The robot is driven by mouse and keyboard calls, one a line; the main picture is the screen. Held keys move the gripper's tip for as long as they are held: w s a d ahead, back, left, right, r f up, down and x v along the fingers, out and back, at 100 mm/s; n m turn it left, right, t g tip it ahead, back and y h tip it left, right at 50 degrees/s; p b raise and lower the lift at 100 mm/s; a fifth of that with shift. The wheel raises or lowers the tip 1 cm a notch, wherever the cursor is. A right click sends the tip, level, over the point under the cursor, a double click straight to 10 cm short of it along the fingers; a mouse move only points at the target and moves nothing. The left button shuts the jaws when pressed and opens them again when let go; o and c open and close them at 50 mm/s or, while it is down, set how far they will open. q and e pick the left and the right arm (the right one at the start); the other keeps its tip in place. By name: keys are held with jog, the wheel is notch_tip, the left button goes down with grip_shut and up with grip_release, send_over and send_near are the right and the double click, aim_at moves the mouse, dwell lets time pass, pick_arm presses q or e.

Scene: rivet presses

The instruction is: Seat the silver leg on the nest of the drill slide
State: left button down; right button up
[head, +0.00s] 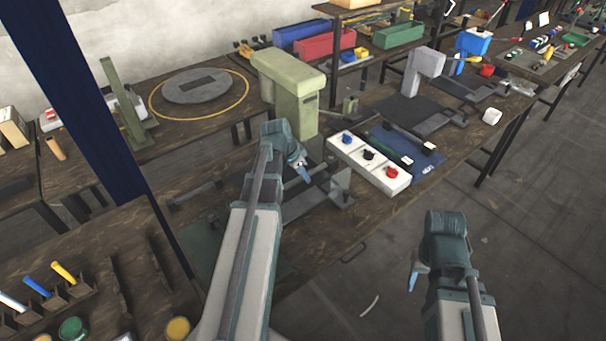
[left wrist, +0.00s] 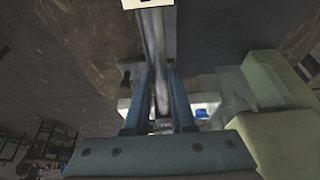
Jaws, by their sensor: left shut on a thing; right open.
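My left gripper (head: 303,170) is in front of the pale green press, above the bench. In the left wrist view its two blue fingers (left wrist: 160,100) are closed on the silver leg (left wrist: 152,40), a long grey bar running up the picture between them. In the head view I cannot make out the leg clearly against the fixture. A grey fixture with rails and an upright plate (head: 341,187) lies just below and right of this gripper; it looks like the drill slide. Its nest is hidden or too small to tell. My right gripper (head: 413,276) is open and empty over the floor.
The pale green press (head: 292,85) stands close behind my left gripper. A white box with coloured knobs (head: 369,163) and a blue plate (head: 405,148) lie to the right. A round grey disc (head: 197,86) is on the back bench.

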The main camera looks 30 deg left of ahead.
pick_arm(q)
jog(key=shift+f, duration=0.1)
notch_tip(320, 180, down, 7)
jog(key=b, duration=0.7)
jog(key=shift+f, duration=0.1)
jog(key=shift+f+b, duration=0.7)
jog(key=shift+b, duration=0.2)
dwell(0.4)
jog(key=c, duration=0.7)
grip_release()
jog(key=shift+r, duration=0.1)
jog(key=p+v, duration=1.2)
jog(key=v, duration=0.1)
jog(key=shift+s+r+p, duration=0.25)
jog(key=shift+r+p, duration=0.05)
jog(key=shift+p, duration=0.1)
